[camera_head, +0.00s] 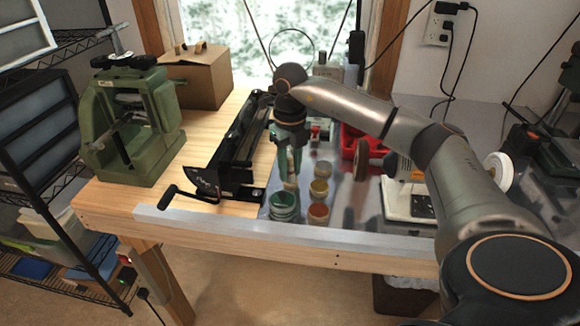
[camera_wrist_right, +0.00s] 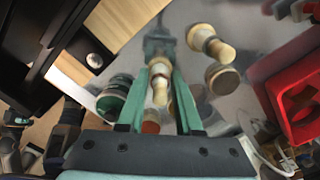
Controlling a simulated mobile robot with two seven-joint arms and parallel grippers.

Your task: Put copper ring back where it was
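I cannot make out a copper ring for certain in either view. My right gripper (camera_head: 291,168) points down over the grey bench surface, among small round containers. In the right wrist view its two green fingers (camera_wrist_right: 160,80) stand apart. A tan, pale-banded piece (camera_wrist_right: 160,91) shows in the gap between them; no firm grip on it shows. Other tan, banded round pieces (camera_wrist_right: 203,38) are beyond the fingers on the right. A green jar (camera_head: 284,206), an amber jar (camera_head: 318,213) and a yellowish jar (camera_head: 321,171) stand near the front edge. My left gripper is not in view.
A black long-bladed tool (camera_head: 235,150) lies left of the gripper. A green machine (camera_head: 130,125) and a cardboard box (camera_head: 198,80) are farther left. A red tray (camera_wrist_right: 296,92) and a white-based grinder (camera_head: 408,200) are to the right. Bare wood (camera_head: 185,205) shows at front left.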

